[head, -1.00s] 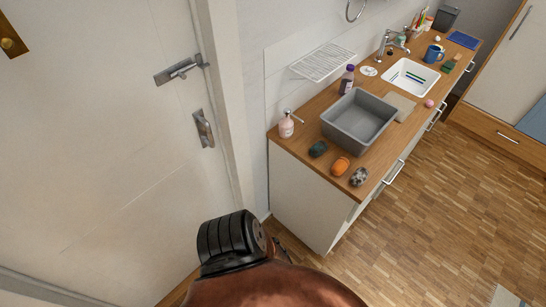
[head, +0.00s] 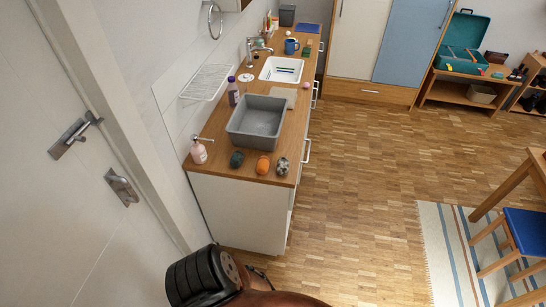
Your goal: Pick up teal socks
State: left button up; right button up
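The teal socks (head: 236,159) appear as a small dark teal rolled bundle on the near end of the wooden counter, in front of a grey basin. Next to them to the right lie an orange rolled bundle (head: 263,165) and a grey patterned one (head: 283,166). A copper and black part of my own arm shows at the bottom edge, below the counter and well apart from the socks. Neither gripper can be clearly made out.
A door (head: 60,190) fills the left side. Wooden floor (head: 370,190) is open right of the counter; a striped rug (head: 455,250) and blue chair (head: 525,224) lie beyond.

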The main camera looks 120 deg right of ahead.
aim_at(238, 156)
jog(key=z, duration=3.15)
jog(key=i, duration=0.35)
